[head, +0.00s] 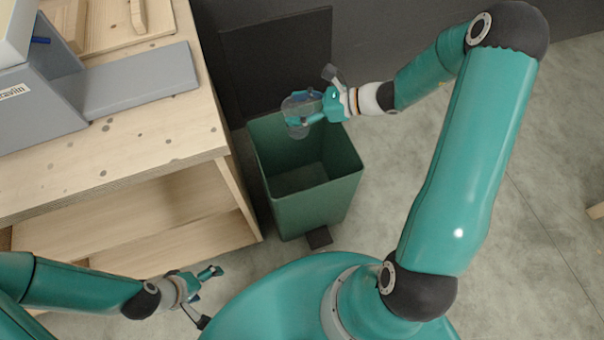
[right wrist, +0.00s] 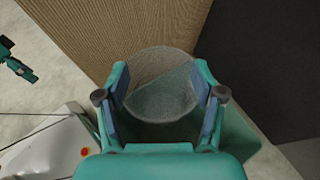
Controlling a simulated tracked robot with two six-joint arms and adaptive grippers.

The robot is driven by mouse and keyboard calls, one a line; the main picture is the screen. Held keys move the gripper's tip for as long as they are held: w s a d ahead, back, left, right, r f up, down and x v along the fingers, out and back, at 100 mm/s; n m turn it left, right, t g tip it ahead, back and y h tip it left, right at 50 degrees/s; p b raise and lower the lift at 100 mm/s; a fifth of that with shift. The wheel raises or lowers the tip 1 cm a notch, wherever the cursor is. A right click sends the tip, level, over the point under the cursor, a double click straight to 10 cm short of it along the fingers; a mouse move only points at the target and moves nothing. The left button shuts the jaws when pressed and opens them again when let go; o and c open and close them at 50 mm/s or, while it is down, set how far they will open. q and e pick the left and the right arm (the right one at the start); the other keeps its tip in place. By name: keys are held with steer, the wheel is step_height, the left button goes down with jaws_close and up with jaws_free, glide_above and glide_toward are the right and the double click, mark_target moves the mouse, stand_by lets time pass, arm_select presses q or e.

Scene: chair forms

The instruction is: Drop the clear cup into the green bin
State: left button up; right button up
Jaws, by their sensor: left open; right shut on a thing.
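The clear cup (head: 298,113) is held in my right gripper (head: 316,110), above the back left part of the green bin's opening. In the right wrist view the cup (right wrist: 161,84) sits between both fingers of my right gripper (right wrist: 163,95), which press on its sides. The green bin (head: 316,205) stands on the floor beside the wooden bench, and the part of its inside that shows looks empty. In the right wrist view a part of the bin (right wrist: 238,135) shows behind the gripper. My left gripper (head: 208,294) is open and empty, low in front of the bench.
The wooden bench (head: 150,140) with a lower shelf stands left of the bin. A grey machine (head: 140,80) lies on its top. A dark panel (head: 275,60) stands against the wall behind the bin.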

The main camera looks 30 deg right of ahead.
arm_select(q)
step_height(320, 180, down, 11)
steer(key=b, duration=0.8)
steer(key=shift+b, duration=0.35)
arm_select(e)
steer(key=shift+m+t+h, duration=0.4)
steer(key=d+f, duration=0.1)
steer(key=f, duration=0.3)
steer(key=d+f, duration=0.1)
steer(key=f, duration=0.2)
steer(key=w+d+f, duration=0.1)
steer(key=d+f, duration=0.1)
steer(key=f, duration=0.2)
steer(key=shift+d+f, duration=0.1)
steer(key=shift+f, duration=0.25)
arm_select(q)
steer(key=shift+r, duration=0.1)
arm_select(e)
steer(key=o, duration=0.8)
steer(key=shift+o, duration=0.2)
arm_select(q)
steer(key=shift+s, duration=0.1)
arm_select(e)
steer(key=v, duration=1.2)
